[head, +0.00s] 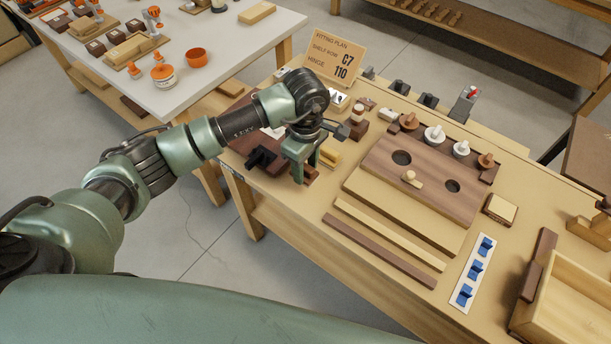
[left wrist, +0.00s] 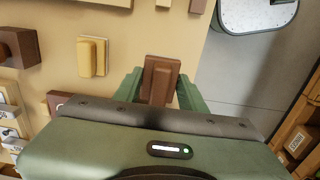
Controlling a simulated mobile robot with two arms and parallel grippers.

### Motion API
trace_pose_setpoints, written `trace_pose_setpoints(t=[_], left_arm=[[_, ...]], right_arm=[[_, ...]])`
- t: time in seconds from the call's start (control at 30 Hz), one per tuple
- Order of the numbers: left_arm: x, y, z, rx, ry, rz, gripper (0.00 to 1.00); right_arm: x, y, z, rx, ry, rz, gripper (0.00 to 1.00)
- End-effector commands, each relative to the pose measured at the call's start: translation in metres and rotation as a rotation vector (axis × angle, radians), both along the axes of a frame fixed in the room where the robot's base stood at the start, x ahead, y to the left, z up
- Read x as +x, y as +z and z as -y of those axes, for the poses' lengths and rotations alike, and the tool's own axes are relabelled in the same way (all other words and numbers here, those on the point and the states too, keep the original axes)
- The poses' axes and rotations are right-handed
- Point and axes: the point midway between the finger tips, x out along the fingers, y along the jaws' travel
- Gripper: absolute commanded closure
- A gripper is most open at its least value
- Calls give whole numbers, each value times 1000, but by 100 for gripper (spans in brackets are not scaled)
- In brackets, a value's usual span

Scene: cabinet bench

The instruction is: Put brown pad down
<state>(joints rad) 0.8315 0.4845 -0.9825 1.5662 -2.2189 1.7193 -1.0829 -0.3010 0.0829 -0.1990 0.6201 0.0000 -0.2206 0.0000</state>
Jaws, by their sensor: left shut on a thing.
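The brown pad (left wrist: 160,80) is a rectangular brown block with a raised middle. In the left wrist view it sits between the two green fingers of my left gripper (left wrist: 160,92), which is shut on it, close to the bench edge. In the head view my left gripper (head: 301,170) is low over the left end of the bench, and its fingers and wrist mostly hide the pad. I cannot tell whether the pad touches the bench top. My right gripper does not show.
A yellow pad (left wrist: 92,57) lies near my gripper on the bench (head: 300,212). A brown board with holes (head: 425,178) and two long strips (head: 391,232) lie to the right. A sign (head: 334,62) stands behind. A white table (head: 215,65) is at the back left.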

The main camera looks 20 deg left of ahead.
Motion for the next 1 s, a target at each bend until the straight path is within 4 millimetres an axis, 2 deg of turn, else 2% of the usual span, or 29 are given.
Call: trace_pose_setpoints(t=[0.27,0.5,0.87,0.9,0.97,1.0], left_arm=[[0,-22,0,0,1,-1,100],[0,-54,0,0,1,0,100],[1,-60,0,0,0,2,100],[1,-59,0,1,0,1,54],[1,-58,0,1,0,1,37],[0,-58,0,1,0,1,37]], right_arm=[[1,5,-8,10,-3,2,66],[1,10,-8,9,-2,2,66],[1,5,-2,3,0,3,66],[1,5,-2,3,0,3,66],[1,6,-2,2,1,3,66],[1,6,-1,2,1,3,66]])
